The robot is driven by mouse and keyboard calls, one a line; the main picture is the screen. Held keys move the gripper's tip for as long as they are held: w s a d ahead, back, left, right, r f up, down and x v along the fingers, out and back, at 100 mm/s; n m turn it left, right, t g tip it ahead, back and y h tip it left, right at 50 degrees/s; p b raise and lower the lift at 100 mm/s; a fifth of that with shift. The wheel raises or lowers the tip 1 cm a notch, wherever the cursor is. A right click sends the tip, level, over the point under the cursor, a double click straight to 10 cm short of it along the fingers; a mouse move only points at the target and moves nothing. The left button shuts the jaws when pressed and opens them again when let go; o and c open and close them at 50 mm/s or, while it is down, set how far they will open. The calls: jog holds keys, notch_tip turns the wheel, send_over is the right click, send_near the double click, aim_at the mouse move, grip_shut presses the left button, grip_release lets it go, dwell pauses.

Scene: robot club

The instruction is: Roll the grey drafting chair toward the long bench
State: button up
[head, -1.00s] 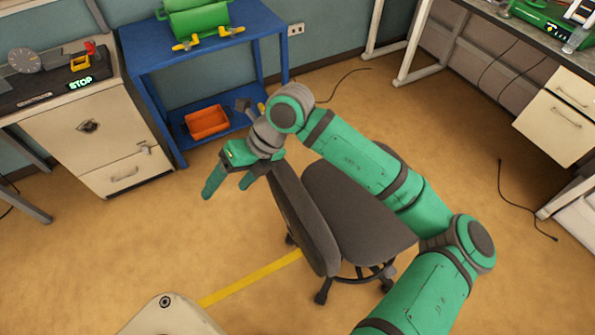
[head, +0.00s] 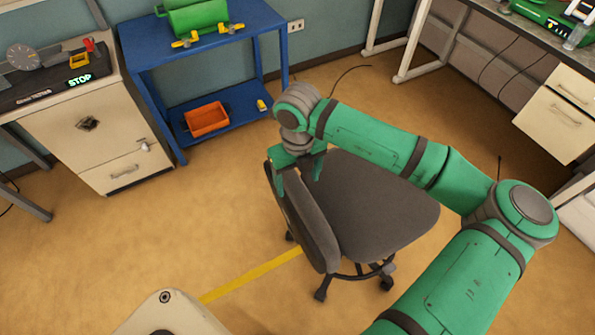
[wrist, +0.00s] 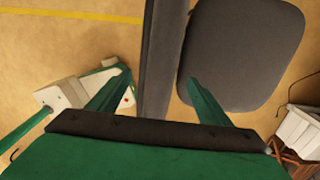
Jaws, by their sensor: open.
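The grey drafting chair (head: 370,205) stands on the floor in the middle of the head view, its backrest (head: 308,228) facing lower left and its wheeled base partly hidden under the seat. My gripper (head: 297,174) is at the top of the backrest, pointing down, with one finger on each side of it. In the wrist view the backrest (wrist: 164,50) runs between the open fingers (wrist: 158,78), with the seat (wrist: 240,50) to the right. The fingers look apart from the backrest. A long bench (head: 487,14) with pale legs is at the upper right.
A blue shelf cart (head: 195,48) with an orange bin (head: 207,119) stands at the back left, beside a cream cabinet (head: 95,135). Pale drawers (head: 556,112) are under the bench. A dark cable (head: 348,74) lies near the wall. Floor between chair and bench looks mostly clear.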

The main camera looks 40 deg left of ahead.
aim_at(298, 194)
jog(key=shift+f, duration=3.8)
jog(key=c, duration=1)
